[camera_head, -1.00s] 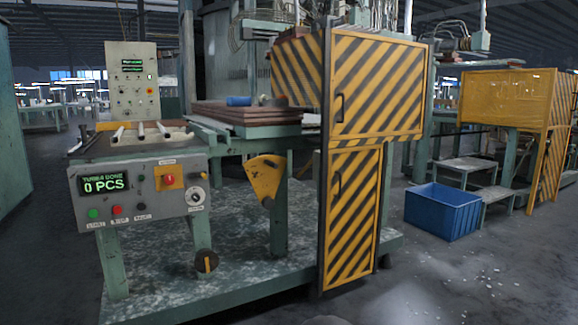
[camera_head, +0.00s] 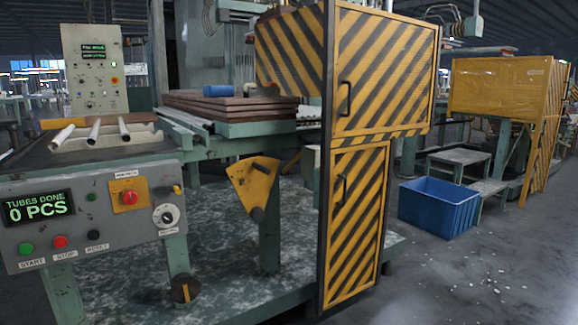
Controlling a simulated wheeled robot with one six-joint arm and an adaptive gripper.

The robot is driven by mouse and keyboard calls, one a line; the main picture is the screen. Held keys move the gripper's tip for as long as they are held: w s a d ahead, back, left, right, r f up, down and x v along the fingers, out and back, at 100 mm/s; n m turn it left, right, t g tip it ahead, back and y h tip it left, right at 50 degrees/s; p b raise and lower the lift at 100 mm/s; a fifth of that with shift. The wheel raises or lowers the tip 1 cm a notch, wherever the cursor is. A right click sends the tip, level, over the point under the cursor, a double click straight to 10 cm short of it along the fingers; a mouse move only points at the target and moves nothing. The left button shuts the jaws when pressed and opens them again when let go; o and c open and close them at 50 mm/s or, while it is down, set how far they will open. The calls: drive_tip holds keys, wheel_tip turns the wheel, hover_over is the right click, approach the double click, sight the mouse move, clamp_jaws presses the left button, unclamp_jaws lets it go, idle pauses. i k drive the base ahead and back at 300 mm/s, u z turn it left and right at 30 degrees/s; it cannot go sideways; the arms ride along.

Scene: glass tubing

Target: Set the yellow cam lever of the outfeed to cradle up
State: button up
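A yellow fan-shaped plate (camera_head: 253,182) with a dark bar across it and a dark round end at the bottom is mounted on a green leg under the machine's table. A dark round knob (camera_head: 185,290) with a yellow handle sits low on another green leg to its left. A small yellow lever (camera_head: 178,190) stands at the right edge of the grey control panel (camera_head: 95,215). No label shows which of these is the outfeed's cam lever. My gripper is not in view.
The panel carries a "0 PCS" display (camera_head: 38,208), a red knob on a yellow plate (camera_head: 130,197) and several buttons. A striped yellow-black cabinet (camera_head: 355,215) stands right of the plate. A blue crate (camera_head: 438,207) sits on open floor to the right.

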sight(252, 179)
drive_tip(key=u, duration=0.3)
drive_tip(key=i, duration=0.8)
drive_tip(key=u, duration=0.7)
